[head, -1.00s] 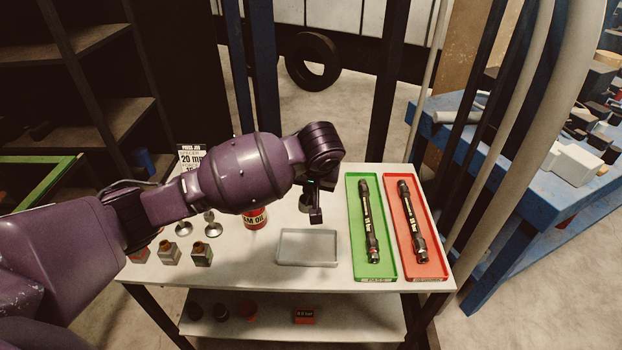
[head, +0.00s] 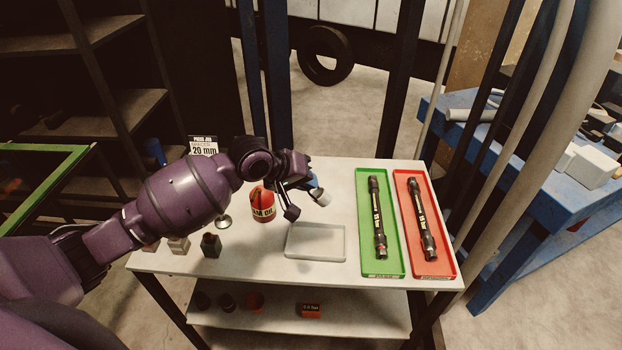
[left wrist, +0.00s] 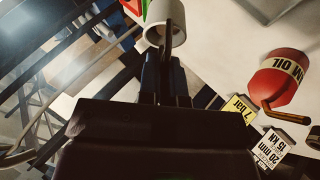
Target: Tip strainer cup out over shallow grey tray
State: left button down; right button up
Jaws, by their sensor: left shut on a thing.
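My left gripper (head: 306,199) is shut on the strainer cup (head: 321,198), a small pale cup, and holds it above the table behind the shallow grey tray (head: 343,245). The cup looks tilted, its pale end toward the lower right. In the left wrist view the cup (left wrist: 178,33) is at the top, with a dark finger across it; its inside is not clearly seen. The tray lies flat on the table and looks empty. My right gripper is not in view.
A red oil can (head: 262,208) stands left of my gripper. A green tray (head: 367,262) and a red tray (head: 436,265), each holding a dark hose, lie to the right. Small blocks (head: 211,246) stand at the front left, and a sign (head: 204,147) at the back.

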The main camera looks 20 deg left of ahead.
pick_arm(q)
jog(key=shift+s+a+f+n+t+h+b, duration=0.2)
jog(key=shift+f+n+t+h+b, duration=0.95)
jog(key=shift+b, duration=2.2)
jog(key=shift+w+a+f+n+t+h+b, duration=0.1)
jog(key=shift+a+f+n+t+h+b, duration=0.25)
jog(key=shift+t+h+b, duration=1.75)
jog(key=shift+s+a+f+n+t+h+b, duration=0.15)
jog(key=shift+f+n+t+h+b, duration=0.55)
jog(key=shift+h+b, duration=2.55)
pick_arm(e)
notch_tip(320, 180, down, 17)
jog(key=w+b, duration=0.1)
jog(key=b, duration=0.1)
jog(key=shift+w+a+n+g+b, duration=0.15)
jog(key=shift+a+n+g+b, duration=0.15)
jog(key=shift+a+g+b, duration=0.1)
